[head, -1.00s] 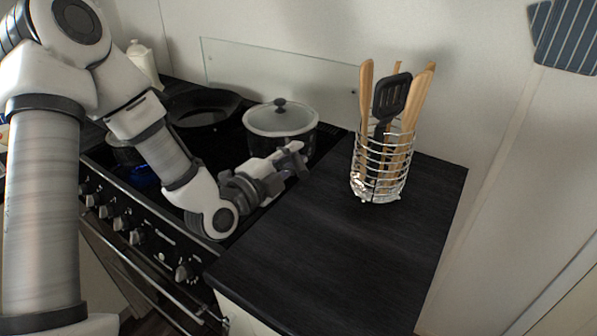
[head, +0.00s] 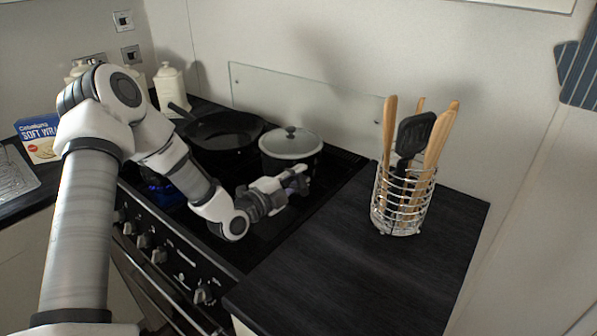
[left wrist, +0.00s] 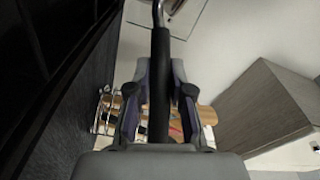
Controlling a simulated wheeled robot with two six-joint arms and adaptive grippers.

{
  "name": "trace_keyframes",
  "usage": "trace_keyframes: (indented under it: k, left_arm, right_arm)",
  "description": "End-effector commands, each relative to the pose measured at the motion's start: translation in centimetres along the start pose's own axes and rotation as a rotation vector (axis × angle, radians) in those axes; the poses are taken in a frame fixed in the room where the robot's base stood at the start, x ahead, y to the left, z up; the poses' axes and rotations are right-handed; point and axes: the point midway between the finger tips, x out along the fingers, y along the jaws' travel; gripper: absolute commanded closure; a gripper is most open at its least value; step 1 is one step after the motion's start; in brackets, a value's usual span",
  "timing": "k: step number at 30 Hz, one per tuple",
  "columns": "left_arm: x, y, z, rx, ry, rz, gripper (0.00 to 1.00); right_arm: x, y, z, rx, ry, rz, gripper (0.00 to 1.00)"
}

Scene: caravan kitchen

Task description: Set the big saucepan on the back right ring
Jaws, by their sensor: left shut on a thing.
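The big saucepan (head: 290,163) is dark, with a pale lid and black knob. It is at the back right of the hob (head: 262,232), upright. I cannot tell whether its base touches the ring, which is hidden. My left gripper (head: 297,181) is in front of the saucepan, at its near right side. In the left wrist view the gripper (left wrist: 158,103) is shut on the black saucepan handle (left wrist: 160,70), with one finger on each side and a shiny metal fitting beyond. My right gripper is not in view.
A black frying pan (head: 222,133) lies at the back left of the hob. A wire utensil holder (head: 402,212) stands on the black worktop (head: 365,268) at the right, which is otherwise clear. A glass splashback (head: 330,105) rises behind the saucepan.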

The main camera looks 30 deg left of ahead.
Motion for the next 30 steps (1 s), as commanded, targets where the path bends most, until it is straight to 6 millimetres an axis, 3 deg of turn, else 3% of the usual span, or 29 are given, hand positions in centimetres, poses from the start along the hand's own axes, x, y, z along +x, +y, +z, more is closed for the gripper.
trace_keyframes:
  k: [3,4,6,17,25,30]
  left_arm:
    - [0.0,-0.1,0.0,0.003,0.001,-0.005,1.0]
    - [0.0,0.1,0.0,-0.002,-0.001,0.001,0.72]
    - [0.0,0.1,0.0,-0.001,-0.001,0.001,0.54]
    - [-0.4,0.0,0.0,-0.004,-0.002,0.001,0.54]
    - [-5.1,-0.2,0.0,-0.012,-0.004,-0.003,0.54]
    - [-8.2,-0.6,0.0,-0.011,-0.006,-0.002,0.54]
  right_arm:
    - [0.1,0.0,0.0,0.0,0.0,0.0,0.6]
    - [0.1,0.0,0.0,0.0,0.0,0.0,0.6]
    - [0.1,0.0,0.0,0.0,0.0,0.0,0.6]
    - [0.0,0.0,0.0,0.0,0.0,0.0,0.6]
    - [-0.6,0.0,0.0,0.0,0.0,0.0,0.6]
    - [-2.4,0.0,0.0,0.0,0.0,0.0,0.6]
